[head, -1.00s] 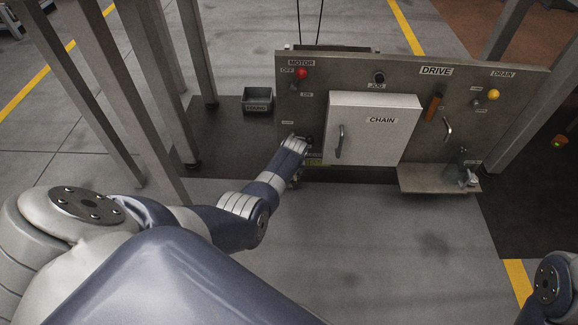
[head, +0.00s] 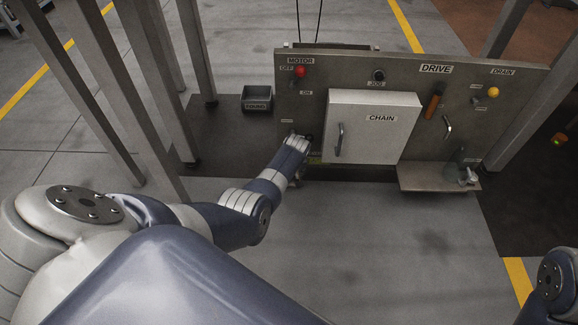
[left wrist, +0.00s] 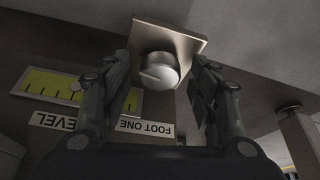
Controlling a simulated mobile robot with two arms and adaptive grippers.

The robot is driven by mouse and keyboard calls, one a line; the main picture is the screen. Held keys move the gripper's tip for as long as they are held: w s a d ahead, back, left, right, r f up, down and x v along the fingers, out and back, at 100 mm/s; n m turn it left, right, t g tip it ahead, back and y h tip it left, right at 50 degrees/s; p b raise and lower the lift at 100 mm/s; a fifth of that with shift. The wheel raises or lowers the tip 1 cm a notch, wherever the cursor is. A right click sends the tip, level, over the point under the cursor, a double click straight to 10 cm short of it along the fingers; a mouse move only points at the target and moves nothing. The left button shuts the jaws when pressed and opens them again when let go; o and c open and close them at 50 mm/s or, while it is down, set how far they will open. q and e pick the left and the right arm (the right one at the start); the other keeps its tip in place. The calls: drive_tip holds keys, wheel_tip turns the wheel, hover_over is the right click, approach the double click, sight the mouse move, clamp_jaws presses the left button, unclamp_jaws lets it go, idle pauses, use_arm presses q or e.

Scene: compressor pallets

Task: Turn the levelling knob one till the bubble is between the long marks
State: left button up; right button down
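The levelling knob (left wrist: 158,72) is a round pale metal knob with a pointer line, on a square plate (left wrist: 188,40) in the left wrist view. Upside-down labels "FOOT ONE" (left wrist: 146,128) and "LEVEL" (left wrist: 54,121) are near it. My left gripper (left wrist: 162,70) is open, with a finger on each side of the knob and small gaps visible. In the head view my left arm hides the knob. My right gripper is out of view.
The drive panel (head: 300,110) carries a white chain door (head: 373,105) with a handle, a red motor button (head: 300,71), and a yellow drain knob (head: 493,91). A small shelf (head: 430,181) juts out at right. A labelled bin (head: 257,97) and metal posts stand left.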

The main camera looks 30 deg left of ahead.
use_arm(q)
drive_tip(key=shift+r, duration=0.1)
drive_tip(key=v, duration=1.2)
drive_tip(key=shift+a, duration=0.1)
idle(0.5)
